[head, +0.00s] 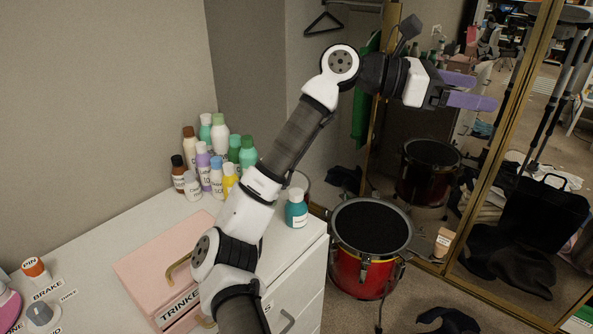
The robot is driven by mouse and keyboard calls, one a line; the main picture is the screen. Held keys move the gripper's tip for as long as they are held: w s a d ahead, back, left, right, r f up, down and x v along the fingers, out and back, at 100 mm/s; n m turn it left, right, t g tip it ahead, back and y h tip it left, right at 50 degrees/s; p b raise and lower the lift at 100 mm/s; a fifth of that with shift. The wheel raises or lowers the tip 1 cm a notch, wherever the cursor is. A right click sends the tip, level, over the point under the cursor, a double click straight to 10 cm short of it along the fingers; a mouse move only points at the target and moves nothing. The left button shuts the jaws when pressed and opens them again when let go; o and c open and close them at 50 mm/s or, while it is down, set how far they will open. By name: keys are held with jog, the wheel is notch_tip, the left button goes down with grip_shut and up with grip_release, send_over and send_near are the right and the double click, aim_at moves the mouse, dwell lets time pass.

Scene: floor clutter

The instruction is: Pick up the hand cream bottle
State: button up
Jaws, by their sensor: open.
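My gripper (484,91) is raised at the upper right, in front of the mirror. Its two purple fingers are apart with nothing between them. A teal bottle with a white cap (296,208) stands upright alone near the right corner of the white dresser, well below and left of my gripper. Several more bottles (219,134) stand in a cluster at the dresser's back. A small tan tube or bottle with a pale label (444,242) is low by the mirror frame. The labels are too small to read, so I cannot tell which one is the hand cream.
The white dresser (110,235) holds a pink box (150,268) and an orange-capped container (36,270). A red drum (371,240) stands on the floor right of the dresser. Gold-framed mirror doors (470,165) bound the right side. My arm crosses above the dresser and hides part of its top.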

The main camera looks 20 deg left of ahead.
jog(key=w+a+f+y, duration=0.3)
jog(key=w+f+y, duration=0.2)
jog(key=f, duration=0.4)
jog(key=n+g+y+b, duration=0.15)
jog(key=n+y, duration=0.25)
jog(key=y, duration=0.8)
send_over(296, 200)
jog(key=w, duration=0.2)
notch_tip(296, 200, down, 13)
jog(key=shift+g, duration=0.45)
jog(key=f, duration=0.2)
jog(key=f+p, duration=0.1)
jog(key=f, duration=0.1)
jog(key=a+f, duration=0.1)
jog(key=f, duration=0.2)
jog(key=shift+w, duration=0.1)
jog(key=shift+s+d+f+p, duration=0.15)
jog(key=shift+f+p, duration=0.35)
jog(key=shift+f, duration=1)
jog(key=shift+s+d+f+p, duration=0.1)
jog(key=shift+f+p, duration=0.4)
jog(key=shift+f, duration=1)
jog(key=c, duration=1.1)
